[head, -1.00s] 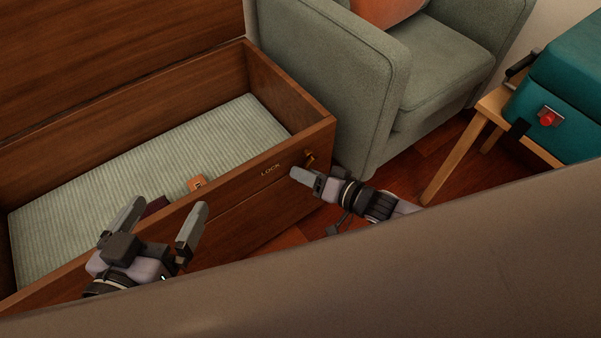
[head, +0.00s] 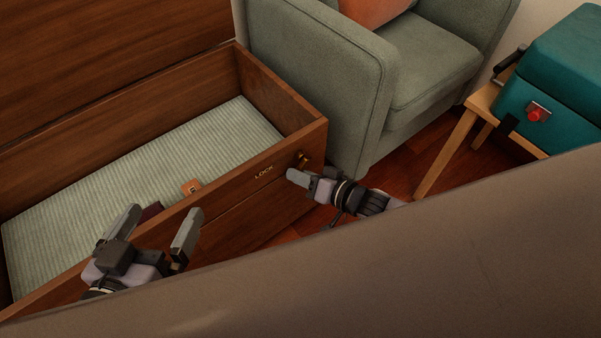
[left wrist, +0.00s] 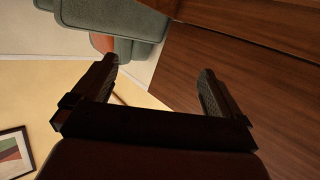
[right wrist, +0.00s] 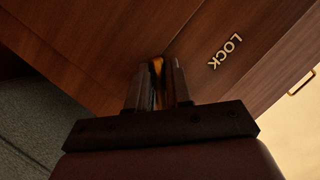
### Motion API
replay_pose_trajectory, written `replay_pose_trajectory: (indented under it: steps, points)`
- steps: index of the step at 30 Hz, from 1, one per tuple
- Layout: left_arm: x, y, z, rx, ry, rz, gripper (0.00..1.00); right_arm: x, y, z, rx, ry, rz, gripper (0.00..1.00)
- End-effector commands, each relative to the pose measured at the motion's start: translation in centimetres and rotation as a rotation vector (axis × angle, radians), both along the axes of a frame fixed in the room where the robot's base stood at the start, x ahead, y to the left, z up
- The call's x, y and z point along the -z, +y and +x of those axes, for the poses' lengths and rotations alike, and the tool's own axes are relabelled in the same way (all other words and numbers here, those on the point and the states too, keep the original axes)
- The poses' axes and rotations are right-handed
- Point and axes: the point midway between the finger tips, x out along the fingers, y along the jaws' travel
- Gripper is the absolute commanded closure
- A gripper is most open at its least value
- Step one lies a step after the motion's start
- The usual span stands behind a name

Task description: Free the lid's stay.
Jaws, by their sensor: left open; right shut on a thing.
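The wooden chest (head: 225,215) stands open, its lid (head: 110,50) raised at the upper left. No stay can be made out clearly. A brass fitting (head: 303,159) sits on the chest's front near the right corner, beside gold LOCK lettering (head: 264,172). My right gripper (head: 292,176) is at this fitting; in the right wrist view it is shut on the brass piece (right wrist: 157,70). My left gripper (head: 160,218) is open and empty, above the front edge of the chest. In the left wrist view nothing is between its fingers (left wrist: 155,85).
A green armchair (head: 330,85) stands close to the chest's right end. A teal case (head: 560,90) rests on a wooden stand (head: 447,150) at the right.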

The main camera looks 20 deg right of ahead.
Motion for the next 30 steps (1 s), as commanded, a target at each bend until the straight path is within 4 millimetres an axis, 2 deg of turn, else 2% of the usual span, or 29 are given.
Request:
replay_pose_trajectory:
  steps: [16,30]
  points:
    - [0.1,-2.3,0.7,0.038,0.170,-0.128,0.00,0.5,-1.2,0.4,0.003,-0.146,-0.409,1.00]
    - [0.0,-2.8,0.8,0.046,0.201,-0.151,0.00,0.9,-2.1,0.8,0.001,-0.236,-0.652,1.00]
